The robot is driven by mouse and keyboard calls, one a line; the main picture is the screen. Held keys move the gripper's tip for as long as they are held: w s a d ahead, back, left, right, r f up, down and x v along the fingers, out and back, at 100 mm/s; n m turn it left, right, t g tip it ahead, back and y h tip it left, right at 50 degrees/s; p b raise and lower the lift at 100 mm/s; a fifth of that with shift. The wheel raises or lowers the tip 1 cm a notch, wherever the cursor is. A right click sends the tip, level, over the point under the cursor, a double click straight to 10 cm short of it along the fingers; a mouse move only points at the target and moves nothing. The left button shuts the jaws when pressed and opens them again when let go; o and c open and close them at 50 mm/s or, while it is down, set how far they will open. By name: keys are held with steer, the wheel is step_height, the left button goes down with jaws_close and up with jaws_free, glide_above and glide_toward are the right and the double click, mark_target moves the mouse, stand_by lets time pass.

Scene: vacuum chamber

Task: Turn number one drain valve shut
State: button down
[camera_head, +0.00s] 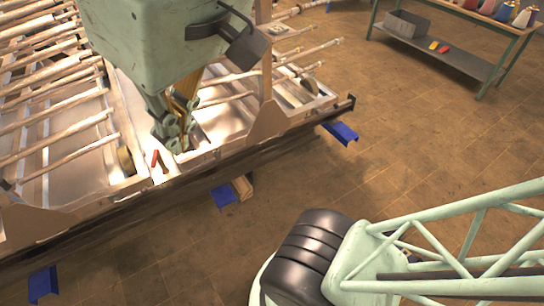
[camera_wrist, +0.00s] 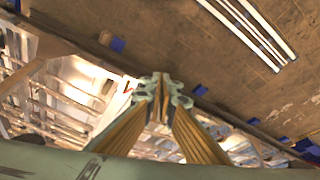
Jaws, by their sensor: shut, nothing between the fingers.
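A small red handle (camera_head: 154,158) stands at the front edge of the chamber frame in the head view. It looks like a valve lever, but no number can be read. It also shows as a small red mark in the wrist view (camera_wrist: 128,86), just left of the fingertips. My gripper (camera_head: 174,143) points down over the frame's front edge, a little right of the red handle. In the wrist view my gripper (camera_wrist: 161,90) has its tips together with nothing between them. I cannot tell whether it touches the handle or the frame.
The chamber frame (camera_head: 230,133) has a raised front rim and rows of pipes (camera_head: 50,136) behind it. Blue brackets (camera_head: 222,195) sit along its lower edge. A green workbench (camera_head: 445,56) with bottles stands at the upper right. The brown tiled floor between is clear.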

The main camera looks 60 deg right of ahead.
steer(key=w+a+f+m+g+y+b, duration=0.15)
steer(key=w+f+m, duration=0.25)
steer(key=w, duration=0.6)
steer(key=w+f+m+g+y+b, duration=0.1)
steer(key=w+f+m+y+b, duration=0.2)
steer(key=w, duration=0.7)
steer(key=w+d+f+m+t+y, duration=0.1)
steer(key=w+d+f+m, duration=0.2)
steer(key=w+f, duration=0.4)
steer(key=w+d+f+m, duration=0.3)
steer(key=w+f+m, duration=0.15)
steer(key=w, duration=0.45)
steer(key=w+d+f+m+t+y+b, duration=0.1)
steer(key=w+d+f+m, duration=0.2)
steer(key=w+d+f, duration=0.4)
steer(key=w+d+f+m+t+b, duration=0.1)
steer(key=w+d+f+m+b, duration=0.2)
steer(key=f, duration=0.6)
steer(key=w+d+f+m+t, duration=0.1)
steer(key=w+d+f+m, duration=0.1)
steer(key=d+f, duration=0.5)
steer(key=w+d+f+m+t, duration=0.1)
steer(key=w+d+f+m, duration=0.2)
steer(key=f, duration=1.1)
steer(key=d+m, duration=0.2)
steer(key=d, duration=0.3)
steer(key=shift+w+d+f, duration=0.15)
steer(key=shift+d+f, duration=0.1)
steer(key=shift+f, duration=0.1)
